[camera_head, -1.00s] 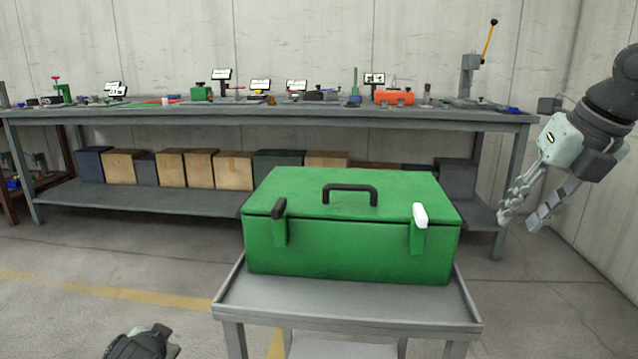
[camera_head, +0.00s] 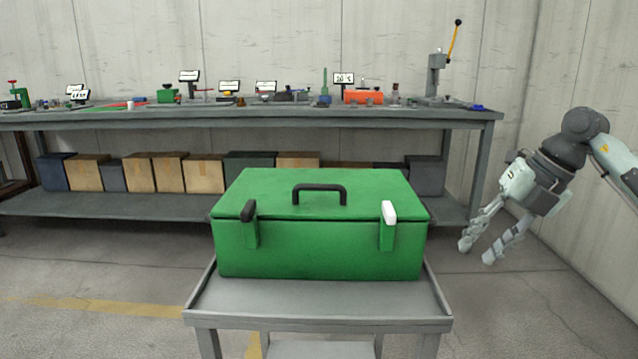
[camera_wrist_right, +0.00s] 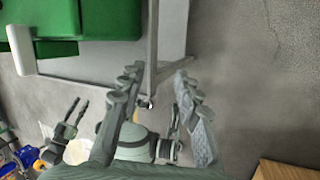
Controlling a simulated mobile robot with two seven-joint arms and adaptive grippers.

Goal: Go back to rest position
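My right gripper (camera_head: 478,251) hangs in the air to the right of the grey cart (camera_head: 318,308), fingers pointing down and apart. It is empty. In the right wrist view its two fingers (camera_wrist_right: 160,95) are spread, with bare floor and the cart's edge beyond them. A green toolbox (camera_head: 318,250) with a black handle, one black latch and one white latch sits closed on the cart. The toolbox also shows in the right wrist view (camera_wrist_right: 100,18), at the top left. My left gripper does not show clearly in the head view; a gripper-like part at the lower left of the wrist view is unclear.
A long grey workbench (camera_head: 250,118) with tools and small signs stands along the back wall. Several boxes (camera_head: 205,174) lie on its lower shelf. A concrete wall closes off the right side. The floor left of the cart is clear.

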